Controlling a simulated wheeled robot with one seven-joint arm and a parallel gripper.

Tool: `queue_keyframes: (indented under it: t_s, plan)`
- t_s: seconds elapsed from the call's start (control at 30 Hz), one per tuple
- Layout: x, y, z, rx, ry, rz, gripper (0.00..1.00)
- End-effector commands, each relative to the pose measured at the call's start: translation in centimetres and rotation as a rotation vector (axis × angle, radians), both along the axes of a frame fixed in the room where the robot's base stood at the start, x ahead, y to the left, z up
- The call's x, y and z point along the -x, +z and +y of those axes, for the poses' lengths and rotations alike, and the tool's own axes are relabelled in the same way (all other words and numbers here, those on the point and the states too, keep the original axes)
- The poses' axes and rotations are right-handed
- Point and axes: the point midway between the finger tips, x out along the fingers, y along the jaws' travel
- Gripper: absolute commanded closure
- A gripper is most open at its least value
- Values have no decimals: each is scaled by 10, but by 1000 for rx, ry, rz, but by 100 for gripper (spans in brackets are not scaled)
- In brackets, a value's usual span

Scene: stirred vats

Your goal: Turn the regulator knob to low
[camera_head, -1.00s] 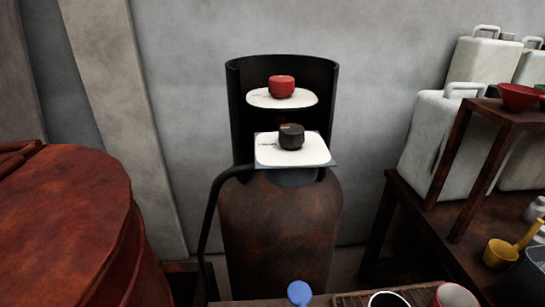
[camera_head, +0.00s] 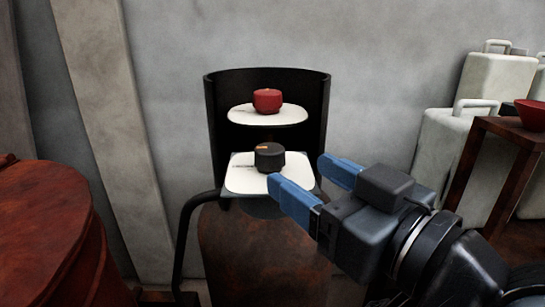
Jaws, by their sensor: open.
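The black regulator knob (camera_head: 269,157) sits on a white plate (camera_head: 243,178) at the front of the rusty gas cylinder (camera_head: 250,250). An orange mark shows on top of the knob, toward its left; the plate's lettering is too small to read. A red knob (camera_head: 267,101) sits on a second white plate (camera_head: 240,115) above and behind. My gripper (camera_head: 306,172) has blue fingers and comes in from the lower right. It is open and empty. Its fingertips are to the right of the black knob, apart from it in the picture, with one finger in front of the lower plate's right side.
A black curved guard (camera_head: 217,115) stands around the back of both knobs. A black hose (camera_head: 185,240) runs down the cylinder's left side. A rusty drum (camera_head: 60,235) stands at left. Pale canisters (camera_head: 440,150) and a rusty stand (camera_head: 490,128) are at right.

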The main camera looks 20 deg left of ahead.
Motion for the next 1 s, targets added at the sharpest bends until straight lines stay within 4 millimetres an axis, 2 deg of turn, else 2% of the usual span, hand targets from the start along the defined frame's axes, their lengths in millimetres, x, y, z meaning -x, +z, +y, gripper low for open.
queue_keyframes:
  t_s: [0.17, 0.4, 0.6, 1.0]
  plan:
    - [-5, 5, 13, 4, 15, -8, 32]
    - [-23, 5, 44, 4, 14, -7, 32]
    - [-35, 5, 64, 4, 12, -7, 32]
    - [-39, 4, 70, 3, 10, -8, 33]
